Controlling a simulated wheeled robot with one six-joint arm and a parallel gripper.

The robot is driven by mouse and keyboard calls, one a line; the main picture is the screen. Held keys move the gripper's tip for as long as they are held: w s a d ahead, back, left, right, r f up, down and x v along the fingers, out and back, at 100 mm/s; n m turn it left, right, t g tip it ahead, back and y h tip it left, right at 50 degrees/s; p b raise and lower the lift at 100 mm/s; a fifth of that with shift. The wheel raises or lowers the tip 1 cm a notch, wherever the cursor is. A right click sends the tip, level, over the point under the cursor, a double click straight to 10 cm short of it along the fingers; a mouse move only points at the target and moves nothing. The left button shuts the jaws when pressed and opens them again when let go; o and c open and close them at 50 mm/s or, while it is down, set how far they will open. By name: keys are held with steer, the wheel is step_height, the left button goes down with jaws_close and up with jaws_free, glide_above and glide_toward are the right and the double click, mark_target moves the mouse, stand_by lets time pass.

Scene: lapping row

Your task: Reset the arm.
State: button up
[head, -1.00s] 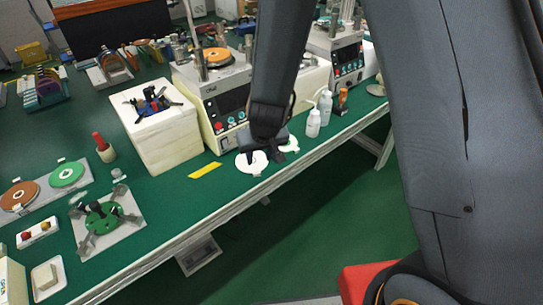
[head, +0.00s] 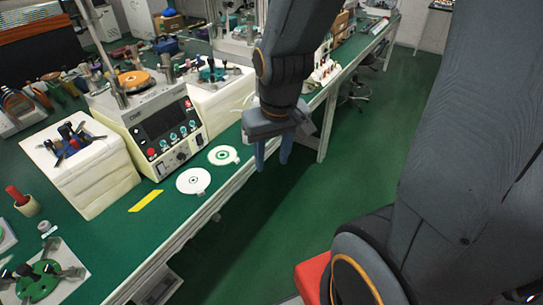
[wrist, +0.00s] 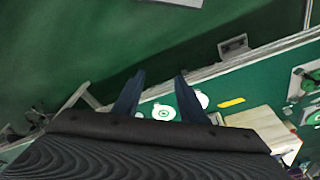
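My arm reaches in from the upper right of the head view, with my gripper (head: 273,155) hanging past the bench's front edge, over the green floor. Its two blue-grey fingers point down and stand apart, with nothing between them. The wrist view also shows the gripper (wrist: 157,97) open and empty, with floor and bench beyond it. Two round targets, a white one (head: 193,181) and a green-and-white one (head: 223,155), lie flat on the bench to the left of the gripper, apart from it.
The green bench (head: 115,235) carries a lapping machine (head: 160,125), a cream block holding tools (head: 85,170), a yellow strip (head: 146,201) and a red-handled tool (head: 22,200). More machines stand farther back. The floor (head: 350,160) right of the bench looks open.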

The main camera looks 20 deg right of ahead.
steer(key=shift+f, duration=0.1)
steer(key=shift+g, duration=0.3)
step_height(320, 180, down, 5)
steer(key=b, duration=0.4)
steer(key=shift+w, duration=0.1)
